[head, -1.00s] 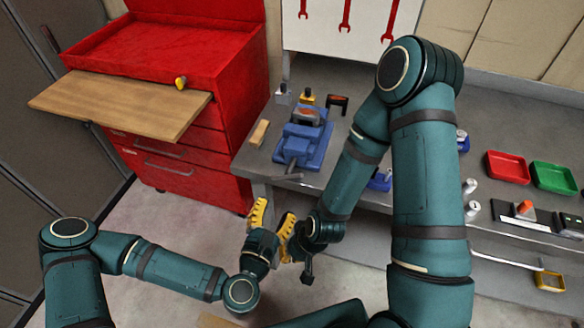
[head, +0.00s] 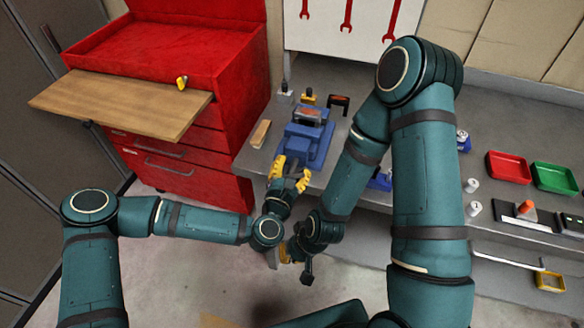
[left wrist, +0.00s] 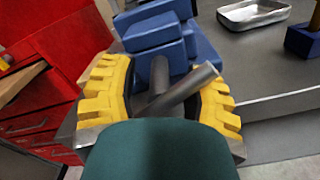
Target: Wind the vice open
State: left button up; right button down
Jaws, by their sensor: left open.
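The blue vice (head: 308,142) stands at the left end of the grey bench, its front end facing me. In the left wrist view, the vice (left wrist: 155,32) is straight ahead, with its grey screw and slanted handle bar (left wrist: 188,90) between my yellow fingers. My left gripper (head: 290,173) is open at the front of the vice, and its fingers (left wrist: 162,98) lie either side of the bar without closing on it. In the head view the gripper hides the bar. My right gripper (head: 286,253) hangs low in front of the bench, mostly hidden behind my arms.
A wooden block (head: 260,133) lies left of the vice. A red tool cabinet (head: 235,130) with a wooden board (head: 120,102) stands to the left. A red tray (head: 508,167) and a green tray (head: 554,178) are on the right. My right arm crosses close beside the vice.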

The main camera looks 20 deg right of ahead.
pick_arm(q)
jog(key=shift+c, duration=0.5)
grip_shut()
jog(key=shift+m, duration=0.4)
jog(key=shift+m+b, duration=0.45)
jog(key=shift+m, duration=2.05)
jog(key=shift+o, duration=0.5)
grip_release()
